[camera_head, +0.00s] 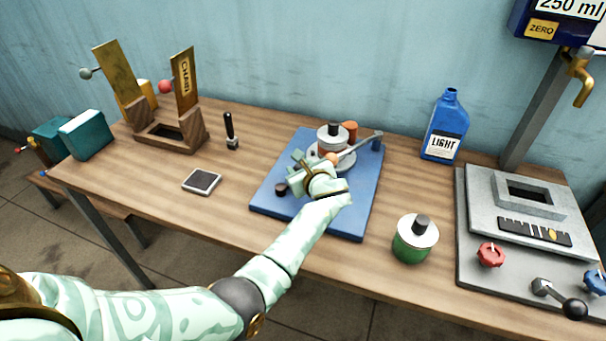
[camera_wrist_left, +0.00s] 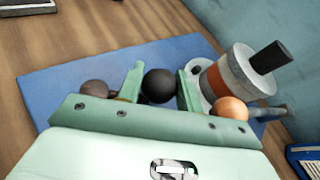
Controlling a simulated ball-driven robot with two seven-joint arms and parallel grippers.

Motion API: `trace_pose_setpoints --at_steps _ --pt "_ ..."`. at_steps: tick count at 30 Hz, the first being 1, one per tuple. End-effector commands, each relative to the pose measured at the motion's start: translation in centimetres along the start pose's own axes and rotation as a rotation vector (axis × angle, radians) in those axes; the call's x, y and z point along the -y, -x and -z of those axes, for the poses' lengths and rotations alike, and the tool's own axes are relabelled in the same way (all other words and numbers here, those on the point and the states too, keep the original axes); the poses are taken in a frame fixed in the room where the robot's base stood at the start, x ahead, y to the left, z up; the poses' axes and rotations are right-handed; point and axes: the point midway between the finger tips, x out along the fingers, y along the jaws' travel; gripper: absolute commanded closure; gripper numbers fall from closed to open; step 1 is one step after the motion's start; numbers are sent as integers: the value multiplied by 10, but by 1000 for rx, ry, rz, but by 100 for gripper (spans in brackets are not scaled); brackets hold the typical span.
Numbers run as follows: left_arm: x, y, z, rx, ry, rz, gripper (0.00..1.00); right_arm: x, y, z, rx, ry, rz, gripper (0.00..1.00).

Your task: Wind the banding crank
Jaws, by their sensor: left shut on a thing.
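The banding device has a blue base board (camera_head: 350,220) in the middle of the bench. A grey round turntable (camera_head: 346,162) stands on it with a white, orange-banded pot (camera_wrist_left: 238,75) with a dark top. My left gripper (camera_head: 306,168) is over the board, in front of the turntable. In the left wrist view its fingers are closed about a black ball knob (camera_wrist_left: 160,86), seemingly the crank's handle. The crank's arm is hidden. An orange ball (camera_wrist_left: 230,108) and a dark brown knob (camera_wrist_left: 94,91) lie outside the fingers. My right gripper is not in view.
A grey lever (camera_head: 362,145) juts over the board's back. A black-handled tool (camera_head: 231,132) and small dark pad (camera_head: 202,181) are left, with bare bench between.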

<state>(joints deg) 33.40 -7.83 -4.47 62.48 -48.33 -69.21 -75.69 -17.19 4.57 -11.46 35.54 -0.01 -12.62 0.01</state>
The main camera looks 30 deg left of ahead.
Motion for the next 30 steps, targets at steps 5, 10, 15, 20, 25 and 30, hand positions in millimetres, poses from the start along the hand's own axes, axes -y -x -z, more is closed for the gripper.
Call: trace_pose_setpoints --at_steps 5,10,15,20,25,30 --pt "-1 -4 0 10 23 -57 100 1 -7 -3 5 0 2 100" --pt "-2 -6 -2 16 34 -83 100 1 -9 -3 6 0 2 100" --pt "-2 -6 -2 17 38 -89 100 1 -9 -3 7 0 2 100" --pt "-2 -6 -2 17 38 -89 100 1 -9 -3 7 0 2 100" --pt "-2 -6 -2 17 37 -88 45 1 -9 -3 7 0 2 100" --pt "-2 -6 -2 17 37 -88 44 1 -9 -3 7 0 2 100"
